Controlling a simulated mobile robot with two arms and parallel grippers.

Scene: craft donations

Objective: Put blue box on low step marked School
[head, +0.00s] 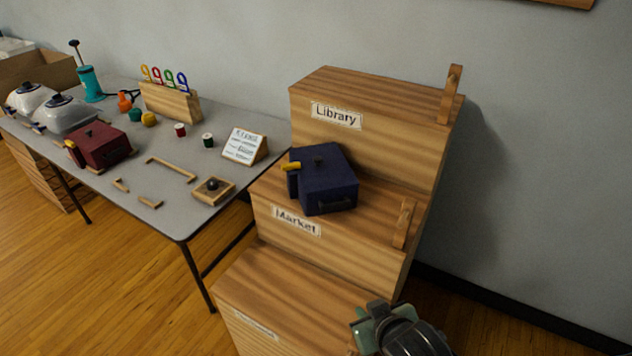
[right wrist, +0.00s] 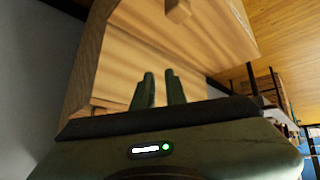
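The dark blue box (head: 326,180) sits on the middle step, labelled Market (head: 297,221). It has a black knob on its lid, a dark handle in front and a yellow tab at its left. The low step (head: 262,290) is the bottom one; its label (head: 255,323) is too small to read, and its top looks bare. My right gripper (head: 362,328) is by the low step's right side, away from the box. In the right wrist view its two fingers (right wrist: 161,88) stand apart with nothing between them. My left gripper is not in view.
The top step is labelled Library (head: 337,115). Wooden uprights (head: 403,223) stand at the right edges of the upper two steps. A grey table (head: 225,170) at the left holds a red box (head: 98,146), a sign (head: 243,146), spools and wooden pieces.

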